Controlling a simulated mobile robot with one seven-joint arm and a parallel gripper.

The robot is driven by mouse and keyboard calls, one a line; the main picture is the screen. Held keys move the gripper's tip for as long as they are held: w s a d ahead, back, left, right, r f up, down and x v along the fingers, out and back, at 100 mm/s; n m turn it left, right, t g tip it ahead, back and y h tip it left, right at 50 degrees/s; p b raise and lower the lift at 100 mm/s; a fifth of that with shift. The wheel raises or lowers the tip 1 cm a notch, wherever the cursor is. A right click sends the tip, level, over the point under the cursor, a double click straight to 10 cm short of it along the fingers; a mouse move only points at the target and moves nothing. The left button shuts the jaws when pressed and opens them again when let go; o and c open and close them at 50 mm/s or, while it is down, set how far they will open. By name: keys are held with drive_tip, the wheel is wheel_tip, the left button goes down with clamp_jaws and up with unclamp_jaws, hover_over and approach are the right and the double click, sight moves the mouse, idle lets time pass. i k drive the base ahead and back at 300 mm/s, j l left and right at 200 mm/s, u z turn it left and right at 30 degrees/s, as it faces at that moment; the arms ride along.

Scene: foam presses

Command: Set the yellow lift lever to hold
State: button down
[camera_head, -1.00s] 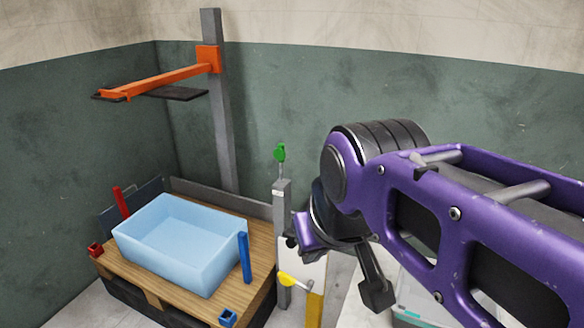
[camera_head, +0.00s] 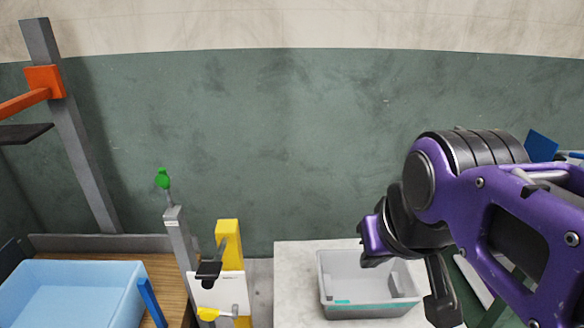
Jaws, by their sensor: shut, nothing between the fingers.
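The yellow lift lever (camera_head: 208,314) is a short yellow grip low on the front of a white plate (camera_head: 222,292), near the bottom edge of the picture. The plate is fixed to a yellow post (camera_head: 229,232). A black handle (camera_head: 208,272) on a grey rod sticks out from the post above the lever. Any marks for the lever's positions are too small to read. My gripper (camera_head: 372,246) is well to the right of the lever, above a white table, touching nothing visible. It is shut and empty; its fingertips are hard to make out.
A grey bin (camera_head: 364,290) stands on the white table (camera_head: 296,262) below my gripper. A grey post with a green lever (camera_head: 163,178) stands left of the yellow post.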

sight(207, 315)
drive_tip(key=z, duration=0.35)
drive_tip(key=j+u, duration=0.1)
drive_tip(key=u, duration=0.35)
drive_tip(key=j+u, duration=0.1)
drive_tip(key=u, duration=0.3)
drive_tip(key=j+u, duration=0.1)
drive_tip(key=u, duration=0.35)
